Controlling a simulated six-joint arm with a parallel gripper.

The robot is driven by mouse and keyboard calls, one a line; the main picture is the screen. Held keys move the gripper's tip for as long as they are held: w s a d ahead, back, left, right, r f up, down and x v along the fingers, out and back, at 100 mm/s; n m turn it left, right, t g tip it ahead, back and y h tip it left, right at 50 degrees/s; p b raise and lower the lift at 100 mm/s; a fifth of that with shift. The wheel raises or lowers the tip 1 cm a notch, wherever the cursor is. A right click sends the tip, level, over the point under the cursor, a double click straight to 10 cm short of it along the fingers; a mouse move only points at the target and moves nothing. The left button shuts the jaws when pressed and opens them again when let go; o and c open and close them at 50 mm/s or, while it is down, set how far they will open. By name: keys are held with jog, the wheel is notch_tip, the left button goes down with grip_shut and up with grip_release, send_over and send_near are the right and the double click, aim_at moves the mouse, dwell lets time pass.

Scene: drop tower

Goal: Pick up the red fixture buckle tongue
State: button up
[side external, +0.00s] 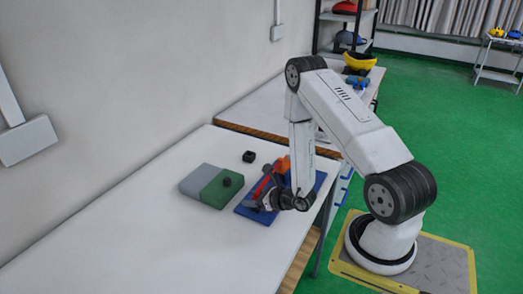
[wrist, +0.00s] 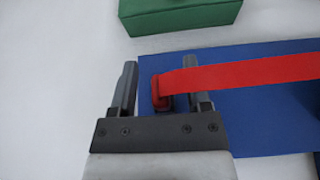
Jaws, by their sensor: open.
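The red buckle tongue (wrist: 160,98) is at the left end of a red strap (wrist: 240,76), over a blue mat (wrist: 262,110). In the wrist view, my gripper (wrist: 162,82) is open, with one finger on each side of the tongue. In the side view, my gripper (side external: 256,203) is low over the front of the mat, and the strap (side external: 262,184) slants up toward an orange block (side external: 283,164). My gripper hides the tongue there.
A grey and green block (side external: 206,184) with a dark knob on its green part lies left of the mat; its green part also shows in the wrist view (wrist: 180,14). A small black block (side external: 249,156) sits behind it. The white table's front left is clear.

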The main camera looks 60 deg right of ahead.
aim_at(253, 197)
grip_shut()
jog(key=shift+r, duration=0.15)
jog(key=shift+r, duration=4.85)
jog(key=shift+s+d+f, duration=0.9)
jog(key=shift+s+f, duration=0.15)
jog(key=shift+f, duration=0.1)
jog(key=shift+s+d+f, duration=0.85)
jog(key=shift+s+f, duration=0.2)
jog(key=shift+f, duration=0.05)
